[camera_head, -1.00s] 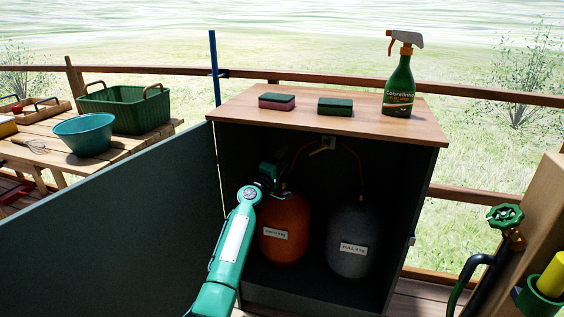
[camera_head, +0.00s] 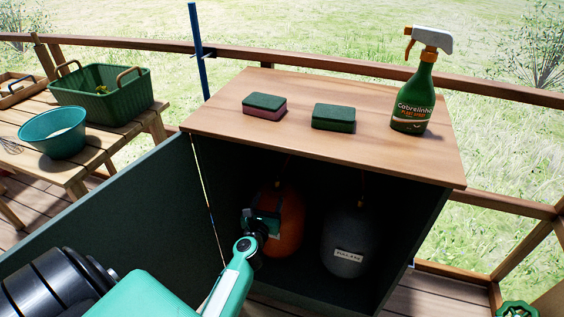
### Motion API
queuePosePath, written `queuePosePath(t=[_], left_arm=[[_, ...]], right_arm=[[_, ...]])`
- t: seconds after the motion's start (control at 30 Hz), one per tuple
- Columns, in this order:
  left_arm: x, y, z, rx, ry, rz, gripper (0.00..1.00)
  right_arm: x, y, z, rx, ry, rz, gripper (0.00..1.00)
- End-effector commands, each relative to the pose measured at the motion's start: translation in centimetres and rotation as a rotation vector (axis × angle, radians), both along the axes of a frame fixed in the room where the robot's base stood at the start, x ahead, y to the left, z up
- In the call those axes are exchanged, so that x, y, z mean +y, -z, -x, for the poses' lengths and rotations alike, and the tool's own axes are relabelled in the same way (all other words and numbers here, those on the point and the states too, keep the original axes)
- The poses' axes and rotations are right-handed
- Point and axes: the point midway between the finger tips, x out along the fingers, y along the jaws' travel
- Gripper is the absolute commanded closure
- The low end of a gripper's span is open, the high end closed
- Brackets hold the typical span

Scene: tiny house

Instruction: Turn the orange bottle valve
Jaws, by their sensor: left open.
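The orange bottle (camera_head: 289,222) stands inside the open dark cabinet, left of a grey bottle (camera_head: 348,243). My green left arm reaches into the cabinet from the lower left. My left gripper (camera_head: 268,217) is open, in front of the upper left part of the orange bottle. The orange bottle's valve is hidden behind the gripper and in the shade under the cabinet top, so I cannot tell whether the fingers touch it. My right gripper is out of view.
The cabinet top (camera_head: 222,118) carries two sponges (camera_head: 264,105) (camera_head: 334,117) and a spray bottle (camera_head: 413,98). The open cabinet door (camera_head: 150,200) stands left of my arm. A table with a green basket (camera_head: 101,97) and a bowl (camera_head: 53,133) is at the left.

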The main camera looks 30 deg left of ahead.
Motion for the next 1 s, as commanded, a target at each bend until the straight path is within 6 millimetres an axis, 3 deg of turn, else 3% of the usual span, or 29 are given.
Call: queuePosePath(t=[0.17,0.7,1.0], left_arm=[[0.6,0.0,-1.8,-0.002,-0.001,0.003,0.43],[3.8,0.2,-10.9,-0.001,0.000,0.001,0.43],[4.5,0.1,-12.9,0.000,0.000,-0.001,0.43]], right_arm=[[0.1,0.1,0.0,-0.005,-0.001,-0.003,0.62],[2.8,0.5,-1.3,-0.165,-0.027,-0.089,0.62],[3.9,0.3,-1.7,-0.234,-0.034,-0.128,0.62]])
